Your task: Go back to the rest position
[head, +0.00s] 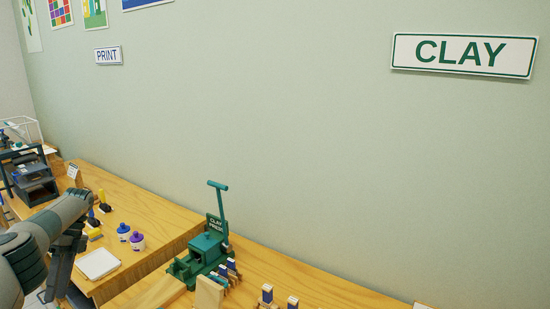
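My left arm (28,250) comes in from the left edge, grey and dark. My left gripper (64,293) hangs downward at the lower left, beside a white tray (98,263). Its dark fingers look spread apart, and I see nothing held between them. The fingertips are close to the bottom edge of the picture. My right gripper is out of view.
A green clay press (207,247) stands on the wooden table (285,272), with small blocks and tools before it. Purple and blue-capped jars (137,241) stand left of it. A dark rack (33,178) stands at far left. The wall behind carries a CLAY sign (463,54).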

